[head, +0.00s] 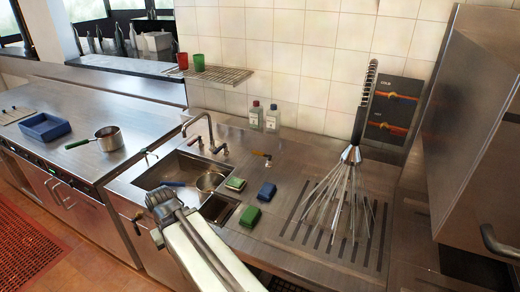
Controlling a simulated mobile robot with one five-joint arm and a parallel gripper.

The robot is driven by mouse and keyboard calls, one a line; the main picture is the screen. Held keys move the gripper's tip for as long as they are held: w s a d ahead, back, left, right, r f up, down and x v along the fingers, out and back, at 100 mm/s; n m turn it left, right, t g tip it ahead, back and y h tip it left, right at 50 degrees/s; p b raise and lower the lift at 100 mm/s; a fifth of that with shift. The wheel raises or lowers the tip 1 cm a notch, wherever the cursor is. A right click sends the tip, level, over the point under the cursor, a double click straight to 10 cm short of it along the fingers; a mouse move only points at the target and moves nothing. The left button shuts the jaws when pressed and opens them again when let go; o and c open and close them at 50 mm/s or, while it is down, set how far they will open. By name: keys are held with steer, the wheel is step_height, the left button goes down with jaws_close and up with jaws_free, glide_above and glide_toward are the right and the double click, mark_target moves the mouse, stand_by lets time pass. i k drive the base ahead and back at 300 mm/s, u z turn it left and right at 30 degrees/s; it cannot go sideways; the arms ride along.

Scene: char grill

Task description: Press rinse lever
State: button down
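My arm reaches up from the bottom of the head view, and my gripper (160,198) is over the front edge of the sink (165,168). Its fingers are too small to tell open from shut. A small lever with a brass-coloured end (262,155) stands on the counter behind the sponges, right of and apart from my gripper. A coiled spray hose (368,85) hangs at the right. Thin pale lines fan from its head (351,155) down to a slotted drain area (300,235). I cannot tell which part is the rinse lever.
The sink has a curved faucet (210,128) and a metal pot (210,181). Green (250,216) and blue (267,191) sponges lie right of it. Two bottles (272,118) stand by the wall. A dark panel (395,105) has two orange handles. A steel hood (475,120) blocks the right.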

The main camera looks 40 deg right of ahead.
mark_target(258, 154)
steer(key=u, duration=0.2)
steer(key=i, duration=1)
